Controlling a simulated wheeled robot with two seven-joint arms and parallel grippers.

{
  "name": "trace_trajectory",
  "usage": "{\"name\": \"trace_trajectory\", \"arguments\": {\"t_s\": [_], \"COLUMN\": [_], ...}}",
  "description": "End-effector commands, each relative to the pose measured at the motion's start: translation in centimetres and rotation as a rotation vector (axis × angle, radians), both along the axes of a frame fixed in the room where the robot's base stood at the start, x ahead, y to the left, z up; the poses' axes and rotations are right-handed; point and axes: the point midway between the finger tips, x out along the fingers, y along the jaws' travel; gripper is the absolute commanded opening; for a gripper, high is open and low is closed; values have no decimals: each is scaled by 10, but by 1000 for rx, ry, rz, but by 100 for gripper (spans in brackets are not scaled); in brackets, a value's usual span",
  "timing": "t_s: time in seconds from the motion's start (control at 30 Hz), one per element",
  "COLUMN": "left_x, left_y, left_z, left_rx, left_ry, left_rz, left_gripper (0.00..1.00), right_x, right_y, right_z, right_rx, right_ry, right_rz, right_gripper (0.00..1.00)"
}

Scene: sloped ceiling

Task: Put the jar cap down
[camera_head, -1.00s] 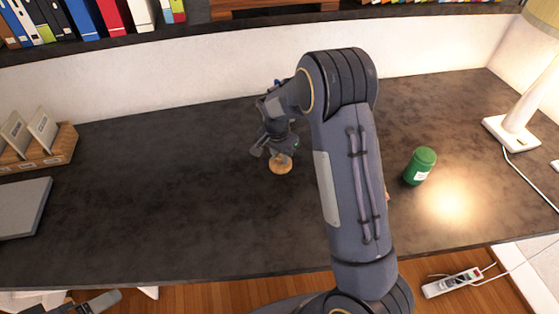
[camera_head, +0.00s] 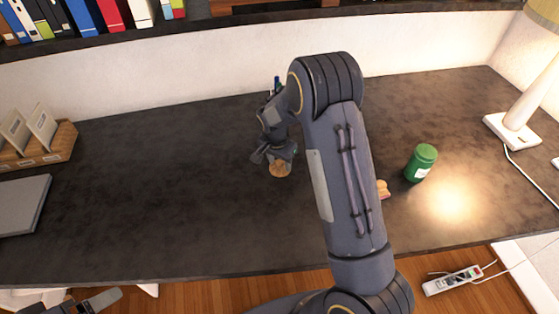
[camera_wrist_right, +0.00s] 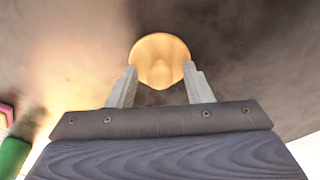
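The jar cap (camera_head: 279,170) is a round, light wooden disc, low over the middle of the dark desk. My right gripper (camera_head: 277,159) is above it, with its fingers down at the cap. In the right wrist view, the cap (camera_wrist_right: 160,55) lies at the tips of my right gripper (camera_wrist_right: 160,75), one finger at each side, and the fingers appear shut on it. Whether the cap touches the desk I cannot tell. My left gripper (camera_head: 92,303) shows only partly at the bottom left edge, and its fingers cannot be judged.
The dark desk (camera_head: 150,200) is clear left of the cap. A green jar (camera_head: 421,163) stands at the right, and a small wooden object (camera_head: 382,189) is partly behind my right arm. A lamp (camera_head: 512,130) is far right. A wooden organizer (camera_head: 60,150) and grey laptop (camera_head: 20,205) are left.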

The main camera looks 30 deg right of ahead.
Motion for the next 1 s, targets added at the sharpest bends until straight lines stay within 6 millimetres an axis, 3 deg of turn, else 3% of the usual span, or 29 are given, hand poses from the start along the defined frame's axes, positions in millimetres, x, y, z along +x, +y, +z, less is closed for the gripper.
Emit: {"name": "trace_trajectory", "arguments": {"t_s": [0.27, 0.4, 0.43, 0.8, 1.0], "left_x": [0, 0, 0, 0, 0], "left_y": [0, 0, 0, 0, 0], "left_z": [2, 15, 10, 0, -1], "left_rx": [0, 0, 0, 0, 0], "left_ry": [0, 0, -1, 0, 0], "left_rz": [0, 0, 0, 0, 0], "left_gripper": [87, 87, 87, 87, 87], "right_x": [0, 0, 1, -6, -8], "right_y": [0, 0, 1, 11, 15], "right_z": [2, 15, 16, 94, 121], "right_rx": [0, 0, 0, 0, 0], "right_ry": [0, 0, -4, -6, -2], "right_rz": [0, 0, 0, 1, 1], "right_gripper": [45, 45, 45, 45, 45]}}
